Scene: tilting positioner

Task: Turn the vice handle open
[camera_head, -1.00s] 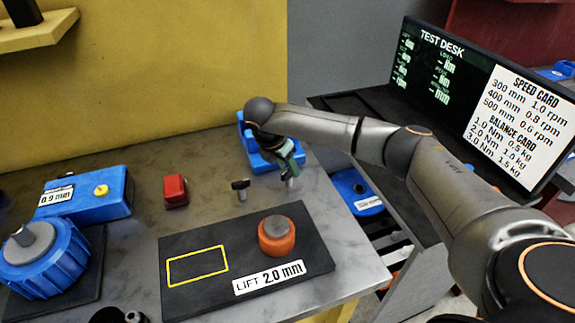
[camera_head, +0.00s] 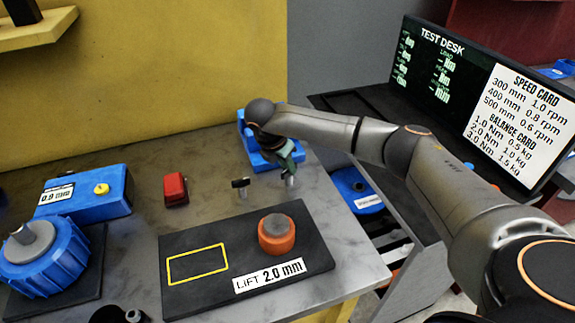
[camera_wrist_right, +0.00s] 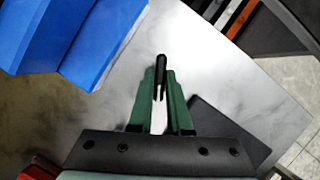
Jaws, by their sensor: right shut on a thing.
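The blue vice (camera_head: 249,128) stands at the back of the bench, partly hidden by my right arm. My right gripper (camera_head: 289,166) is just in front of it at its right side. In the right wrist view, the green fingers (camera_wrist_right: 161,88) are shut on a slim dark handle (camera_wrist_right: 161,66), which sticks out past the fingertips. The blue vice body (camera_wrist_right: 75,35) is to the upper left there. A short grey post (camera_head: 290,181) shows below the gripper in the head view. My left gripper does not show.
A black T-shaped piece (camera_head: 241,186) and a red block (camera_head: 175,189) stand left of the gripper. A dark plate (camera_head: 200,295) in front carries an orange-ringed knob (camera_head: 276,234). A blue gauge box (camera_head: 95,195) is left. The test desk screen (camera_head: 440,70) is right.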

